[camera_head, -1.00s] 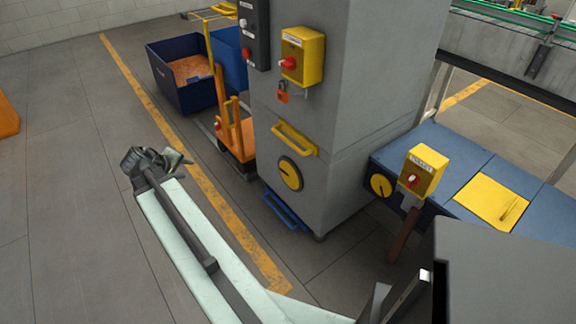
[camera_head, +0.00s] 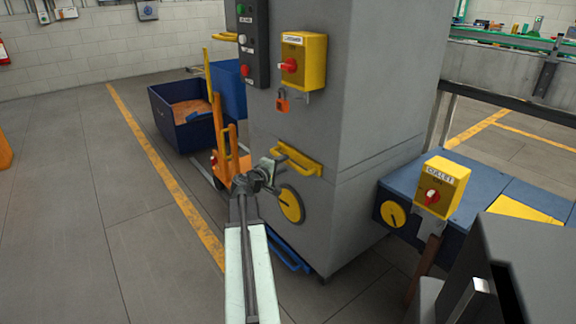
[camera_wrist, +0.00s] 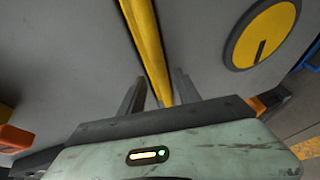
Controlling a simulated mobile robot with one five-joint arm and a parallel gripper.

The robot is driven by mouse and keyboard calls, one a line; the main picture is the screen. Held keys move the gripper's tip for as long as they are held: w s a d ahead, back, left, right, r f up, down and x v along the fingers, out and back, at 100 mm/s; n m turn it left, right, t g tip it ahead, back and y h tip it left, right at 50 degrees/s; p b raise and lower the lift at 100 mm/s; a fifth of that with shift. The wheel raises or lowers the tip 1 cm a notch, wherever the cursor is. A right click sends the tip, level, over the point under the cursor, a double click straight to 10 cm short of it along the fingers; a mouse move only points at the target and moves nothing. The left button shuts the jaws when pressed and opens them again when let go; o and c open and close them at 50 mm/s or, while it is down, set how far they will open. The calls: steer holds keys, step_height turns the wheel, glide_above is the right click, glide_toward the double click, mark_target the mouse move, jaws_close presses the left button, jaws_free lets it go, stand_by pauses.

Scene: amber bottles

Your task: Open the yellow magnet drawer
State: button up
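The yellow handle (camera_head: 300,158) is a bar on the front of the grey cabinet (camera_head: 345,110), above a round yellow dial (camera_head: 291,204). The drawer front around the handle looks flush with the cabinet. My gripper (camera_head: 270,164) is at the left end of the handle in the head view. In the wrist view, my two dark fingers (camera_wrist: 159,92) stand apart, with the yellow handle (camera_wrist: 146,35) running between them and a small gap on each side. The round dial (camera_wrist: 262,35) lies to the right. Whether the fingers reach around the bar is unclear.
A yellow switch box (camera_head: 303,58) with a red knob and an orange padlock hang above the handle. A blue handle (camera_head: 287,252) sits low on the cabinet. An orange pallet truck (camera_head: 228,150) stands to its left.

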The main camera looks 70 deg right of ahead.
mark_target(288, 162)
steer(key=x, duration=0.4)
steer(key=shift+d+f+b, duration=0.15)
steer(key=shift+d+b, duration=0.15)
steer(key=shift+c, duration=0.3)
steer(key=shift+a, duration=0.1)
jaws_close()
stand_by(0.7)
